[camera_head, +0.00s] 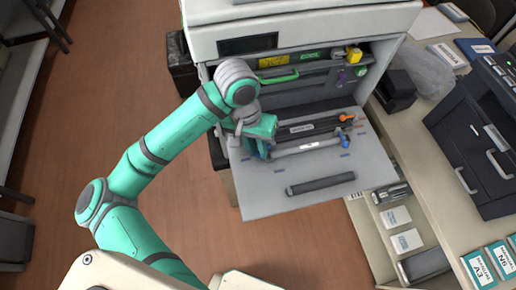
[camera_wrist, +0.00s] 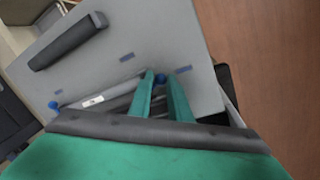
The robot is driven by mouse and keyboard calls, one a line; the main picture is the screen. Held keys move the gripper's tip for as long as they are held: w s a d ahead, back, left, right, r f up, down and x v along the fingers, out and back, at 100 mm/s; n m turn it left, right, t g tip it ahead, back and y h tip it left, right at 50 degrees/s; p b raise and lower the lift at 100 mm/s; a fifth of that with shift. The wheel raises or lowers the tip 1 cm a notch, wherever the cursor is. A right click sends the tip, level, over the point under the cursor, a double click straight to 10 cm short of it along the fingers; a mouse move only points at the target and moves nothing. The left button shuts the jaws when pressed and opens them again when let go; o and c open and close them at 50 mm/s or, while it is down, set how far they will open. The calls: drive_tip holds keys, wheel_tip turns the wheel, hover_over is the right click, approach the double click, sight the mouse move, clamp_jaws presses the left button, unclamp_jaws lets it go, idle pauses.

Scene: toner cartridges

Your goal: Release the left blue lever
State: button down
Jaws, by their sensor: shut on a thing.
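The left blue lever shows in the wrist view (camera_wrist: 160,78) as a small blue knob between my fingertips, at one end of a light grey bar with a white label (camera_wrist: 93,100). My gripper (camera_wrist: 163,80) is shut on this lever. In the head view my gripper (camera_head: 263,150) is at the left end of the grey bar (camera_head: 310,146), above the printer's open grey door, and it mostly hides the lever there. The right blue lever (camera_head: 345,141) stands at the bar's other end, and it also shows in the wrist view (camera_wrist: 53,104).
The lowered printer door (camera_head: 270,190) carries a dark handle strip (camera_head: 320,185). An orange lever (camera_head: 346,117) sits behind the right blue one. The printer's upper body (camera_head: 300,25) overhangs the opening. A desk (camera_head: 420,140) with a black printer stands to the right.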

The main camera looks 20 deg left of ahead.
drive_tip(key=shift+w, duration=0.1)
drive_tip(key=c, duration=1.6)
unclamp_jaws()
drive_tip(key=shift+c, duration=0.2)
drive_tip(key=shift+r, duration=0.1)
wheel_tip(320, 180, up, 10)
drive_tip(key=a, duration=0.2)
drive_tip(key=shift+r, duration=0.25)
